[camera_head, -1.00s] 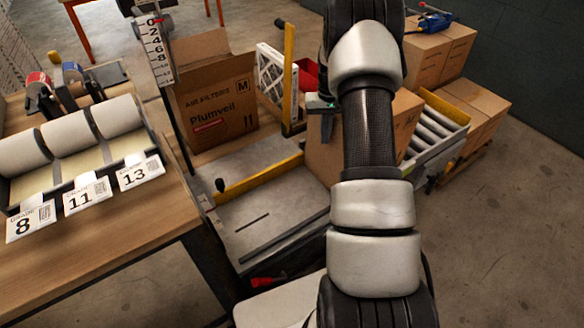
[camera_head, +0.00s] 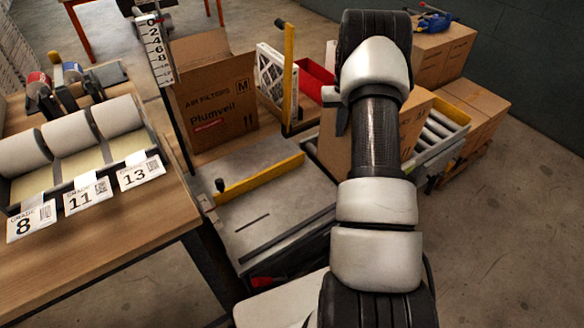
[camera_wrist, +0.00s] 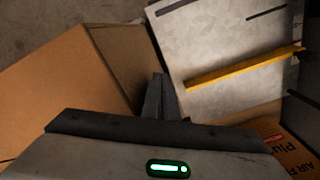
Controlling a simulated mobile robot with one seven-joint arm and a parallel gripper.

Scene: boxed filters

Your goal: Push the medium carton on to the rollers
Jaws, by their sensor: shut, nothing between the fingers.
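A closed brown carton (camera_head: 338,140) stands partly behind my arm, at the near end of the rollers (camera_head: 437,125). Its size mark is not visible, and my arm hides how much of its base is on the rollers. In the wrist view the same carton (camera_wrist: 55,90) fills the left side. My gripper (camera_wrist: 160,95) is shut and empty, with its fingertips close against the carton's side; contact is unclear. In the head view my arm largely hides the gripper. Another carton (camera_head: 213,105), open and printed M and Plumveil, stands left of the steel bed.
The steel bed (camera_head: 270,215) has a yellow rail (camera_head: 260,177) and a yellow upright post (camera_head: 289,70). A pleated filter (camera_head: 272,75) and red bin (camera_head: 317,78) are behind. Stacked cartons (camera_head: 440,55) stand at right. A wooden bench (camera_head: 120,225) is at left.

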